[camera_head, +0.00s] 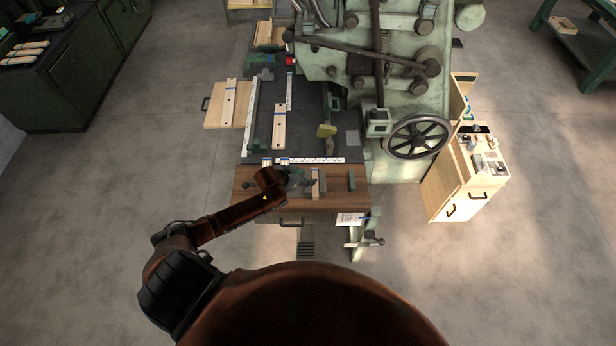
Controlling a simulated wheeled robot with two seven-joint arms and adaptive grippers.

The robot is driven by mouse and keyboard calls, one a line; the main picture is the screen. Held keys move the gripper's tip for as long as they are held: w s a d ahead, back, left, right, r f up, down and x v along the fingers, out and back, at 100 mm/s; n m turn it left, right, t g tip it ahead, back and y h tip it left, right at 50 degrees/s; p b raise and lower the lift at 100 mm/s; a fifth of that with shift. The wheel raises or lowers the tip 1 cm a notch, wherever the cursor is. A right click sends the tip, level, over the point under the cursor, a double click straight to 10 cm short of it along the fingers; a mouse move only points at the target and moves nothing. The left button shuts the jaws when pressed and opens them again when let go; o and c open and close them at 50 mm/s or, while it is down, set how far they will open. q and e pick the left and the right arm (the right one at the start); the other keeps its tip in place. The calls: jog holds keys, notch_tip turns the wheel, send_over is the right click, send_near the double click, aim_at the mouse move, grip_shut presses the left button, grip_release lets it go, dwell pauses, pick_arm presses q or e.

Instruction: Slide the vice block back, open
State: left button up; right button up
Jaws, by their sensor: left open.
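My left gripper (303,184) is open over the wooden front bench top (245,188), coming in from the left. Its tips are beside a small light wooden piece (315,188) with a darker block (323,185) just right of it. I cannot tell if the tips touch the piece. A green block (351,180) stands apart further right on the bench top. Which of these is the vice block is too small to tell. My right gripper is not in view.
Behind the bench top lies a dark work surface (305,125) with long drilled wooden strips (279,127) and white rules. A large green machine with a handwheel (417,137) stands at right. The floor at left is clear.

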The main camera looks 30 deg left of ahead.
pick_arm(q)
jog(key=shift+x, duration=1)
grip_shut()
